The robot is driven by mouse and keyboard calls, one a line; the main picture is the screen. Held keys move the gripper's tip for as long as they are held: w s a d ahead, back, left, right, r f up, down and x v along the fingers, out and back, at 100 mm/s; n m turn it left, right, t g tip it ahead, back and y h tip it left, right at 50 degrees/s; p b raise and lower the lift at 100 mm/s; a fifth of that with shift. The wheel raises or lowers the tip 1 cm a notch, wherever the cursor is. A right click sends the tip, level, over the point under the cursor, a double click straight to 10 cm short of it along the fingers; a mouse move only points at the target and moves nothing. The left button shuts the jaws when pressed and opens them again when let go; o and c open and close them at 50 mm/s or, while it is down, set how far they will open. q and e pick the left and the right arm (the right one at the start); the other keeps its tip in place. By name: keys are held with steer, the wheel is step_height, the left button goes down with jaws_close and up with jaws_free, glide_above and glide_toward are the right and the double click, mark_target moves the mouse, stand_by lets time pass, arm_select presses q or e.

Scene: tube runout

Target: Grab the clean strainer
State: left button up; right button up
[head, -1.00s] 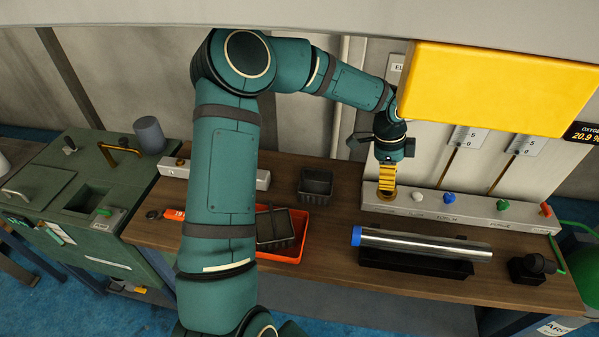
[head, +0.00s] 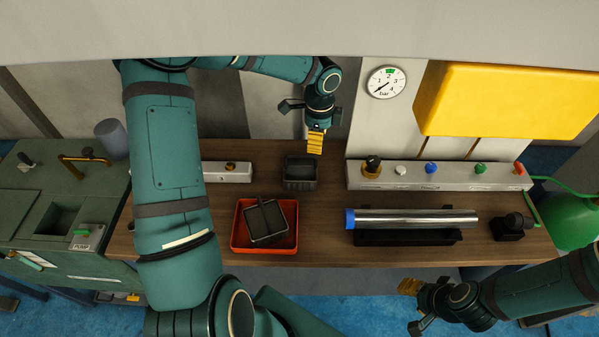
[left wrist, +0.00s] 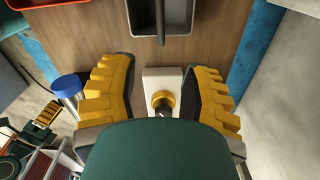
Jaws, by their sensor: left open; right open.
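A dark, open-topped rectangular strainer (head: 300,176) stands alone at the back middle of the wooden bench. A second dark strainer with a handle (head: 268,226) sits tilted in the red tray (head: 236,238). I cannot tell by look which is clean. My left gripper (head: 315,142) is open and empty, raised above and behind the lone strainer, slightly right. In the left wrist view, its yellow fingers (left wrist: 160,88) are spread, and a grey strainer (left wrist: 176,18) shows ahead at the top edge. My right gripper (head: 410,303) is open and empty at the front right.
A white valve block with coloured knobs (head: 440,184) runs along the back right. A metal tube with a blue end (head: 415,219) rests in a black cradle in front of it. A yellow box (head: 505,100) hangs above. Bare bench lies between tray and cradle.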

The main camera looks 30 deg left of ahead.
mark_target(316, 160)
arm_select(q)
step_height(316, 160, down, 9)
steer(key=shift+f+b, duration=0.1)
steer(key=shift+b, duration=0.4)
steer(key=shift+c, duration=0.4)
jaws_close()
